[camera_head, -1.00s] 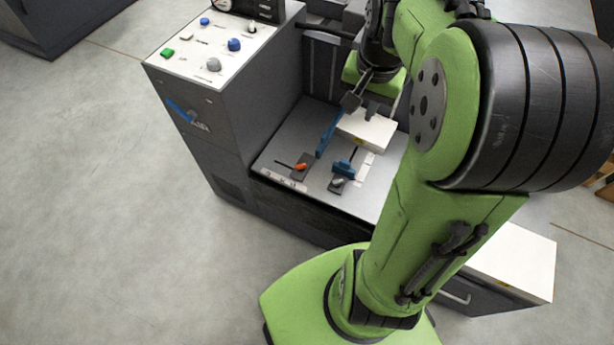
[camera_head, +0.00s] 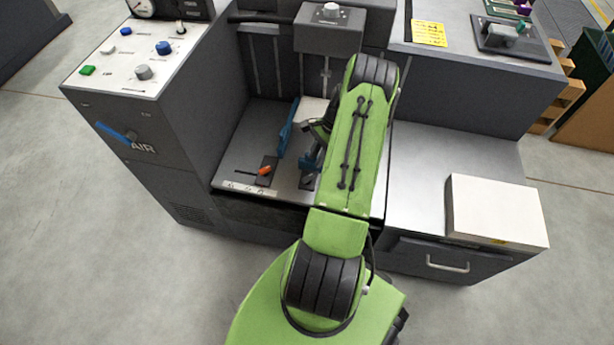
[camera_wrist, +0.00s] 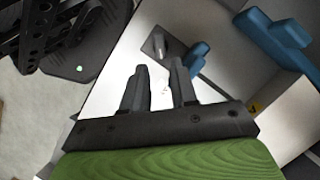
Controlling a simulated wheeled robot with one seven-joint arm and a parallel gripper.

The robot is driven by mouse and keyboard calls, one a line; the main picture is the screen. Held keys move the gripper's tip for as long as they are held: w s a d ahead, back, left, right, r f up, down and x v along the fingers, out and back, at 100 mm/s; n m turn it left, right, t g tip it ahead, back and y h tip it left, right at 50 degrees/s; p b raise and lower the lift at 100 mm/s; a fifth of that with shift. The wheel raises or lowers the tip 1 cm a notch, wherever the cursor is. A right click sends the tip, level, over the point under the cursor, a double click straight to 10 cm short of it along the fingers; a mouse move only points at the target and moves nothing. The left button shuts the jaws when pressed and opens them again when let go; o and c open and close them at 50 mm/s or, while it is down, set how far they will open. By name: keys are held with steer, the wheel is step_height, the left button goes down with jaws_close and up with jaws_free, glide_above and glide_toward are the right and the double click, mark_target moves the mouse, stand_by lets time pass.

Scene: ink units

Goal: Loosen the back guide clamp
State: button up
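The long blue guide (camera_head: 287,128) stands on the metal bed in the head view. Beside its near end is a dark clamp plate with an orange lever (camera_head: 264,170). A second, smaller blue guide (camera_head: 308,158) is partly hidden by my arm, with a dark clamp (camera_head: 307,182) in front of it. In the wrist view, a grey-levered clamp (camera_wrist: 157,44) lies beyond the fingertips, beside the small blue guide (camera_wrist: 196,58). The long guide shows at upper right (camera_wrist: 275,42). My gripper (camera_wrist: 159,74) is open and empty, apart from the clamp. I cannot tell which clamp is the back one.
A white paper stack (camera_wrist: 286,117) lies on the bed near the guides. The control panel (camera_head: 137,53) with knobs and a blue AIR lever (camera_head: 116,132) stands to the left. A white block (camera_head: 494,210) sits on the right-hand counter. Floor is clear at left.

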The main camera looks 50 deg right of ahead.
mark_target(308, 177)
steer(key=b+x, duration=0.2)
steer(key=x, duration=0.6)
steer(key=shift+f, duration=0.15)
jaws_close()
